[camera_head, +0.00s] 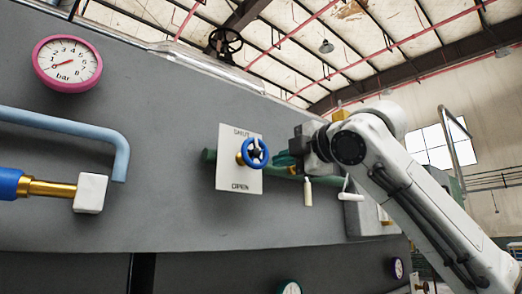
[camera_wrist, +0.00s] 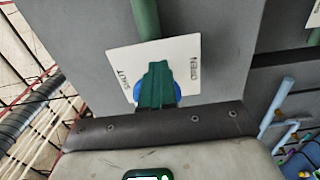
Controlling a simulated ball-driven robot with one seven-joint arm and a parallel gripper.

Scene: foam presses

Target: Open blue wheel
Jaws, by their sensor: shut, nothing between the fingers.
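The blue wheel (camera_head: 263,147) is a small handwheel on a brass stem. It stands in front of a white plate (camera_head: 240,178) marked SHUT at the top and OPEN at the bottom. My gripper (camera_head: 277,160), with green fingers, is shut and empty just right of the wheel in the head view. In the wrist view my fingers (camera_wrist: 158,70) cover most of the wheel, and only its blue edges (camera_wrist: 138,91) show at both sides. The plate (camera_wrist: 118,60) lies behind them. I cannot tell whether the fingers touch the wheel.
A green pipe (camera_head: 209,156) runs behind the plate. A pink-rimmed gauge (camera_head: 67,60) and a light blue pipe (camera_head: 60,122) are at the left. A white lever handle (camera_head: 308,191) hangs below my gripper. The grey panel (camera_head: 170,200) left of the plate is bare.

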